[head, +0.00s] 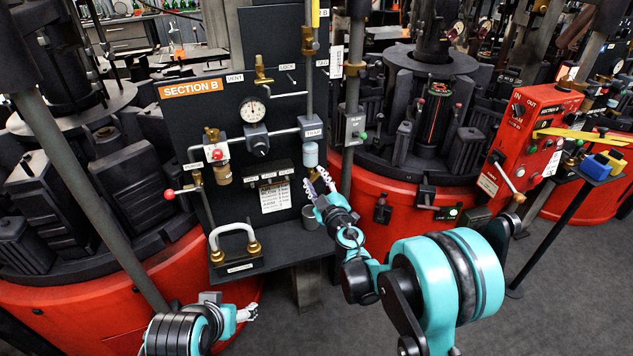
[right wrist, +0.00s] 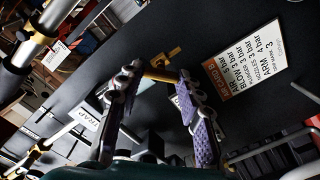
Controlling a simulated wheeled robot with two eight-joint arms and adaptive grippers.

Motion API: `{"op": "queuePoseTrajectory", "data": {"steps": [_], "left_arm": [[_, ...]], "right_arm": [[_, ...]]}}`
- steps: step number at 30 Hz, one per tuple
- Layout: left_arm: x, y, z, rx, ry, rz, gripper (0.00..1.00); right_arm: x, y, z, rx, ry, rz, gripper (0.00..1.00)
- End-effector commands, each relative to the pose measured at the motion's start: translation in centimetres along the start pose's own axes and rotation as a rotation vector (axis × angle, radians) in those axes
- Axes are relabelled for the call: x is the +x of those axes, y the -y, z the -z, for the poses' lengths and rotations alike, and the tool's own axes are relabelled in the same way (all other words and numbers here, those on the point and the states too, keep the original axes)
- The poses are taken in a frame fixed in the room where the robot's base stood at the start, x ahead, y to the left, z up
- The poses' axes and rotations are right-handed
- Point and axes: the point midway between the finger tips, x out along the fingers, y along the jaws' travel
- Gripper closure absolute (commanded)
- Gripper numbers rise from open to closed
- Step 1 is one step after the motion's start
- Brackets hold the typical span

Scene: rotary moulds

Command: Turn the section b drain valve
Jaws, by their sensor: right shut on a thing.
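The black section B panel (head: 235,110) carries an orange SECTION B label (head: 190,88). A pale blue trap bowl (head: 310,155) hangs under the TRAP label on its right side. My right gripper (head: 319,184) is at the panel just below this bowl. In the right wrist view its two padded fingers (right wrist: 160,82) are closed around a small brass drain valve (right wrist: 160,75), with the black panel behind. The fingers hide part of the valve, so its turn angle cannot be told. My left gripper (head: 245,313) is low at the left, away from the panel; its opening is unclear.
A pressure gauge (head: 253,110), a red-knobbed lever (head: 180,192) and a large grey handle (head: 233,238) are on the panel. A grey cup (head: 310,216) sits below my right gripper. A red control box (head: 530,140) stands at right. The grey floor (head: 560,290) is clear.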

Motion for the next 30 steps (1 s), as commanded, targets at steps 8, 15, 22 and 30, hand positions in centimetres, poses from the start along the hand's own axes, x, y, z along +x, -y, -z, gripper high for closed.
{"op": "queuePoseTrajectory", "data": {"steps": [8, 15, 22, 30], "left_arm": [[0.28, 0.0, -0.2, 0.0, 0.0, 0.0, 0.31], [0.39, 0.0, -0.28, 0.0, 0.0, 0.0, 0.31], [0.42, 0.0, -0.3, 0.0, 0.0, 0.0, 0.31], [0.42, 0.0, -0.3, 0.0, 0.0, 0.0, 0.31]], "right_arm": [[0.02, 0.11, -0.02, -0.206, 0.0, 0.0, 0.93], [0.02, 0.14, -0.02, -0.312, 0.0, 0.0, 0.93], [0.02, 0.15, -0.01, -0.355, 0.0, 0.0, 0.93], [0.01, 0.15, 0.0, -0.361, 0.0, 0.0, 0.93]]}}
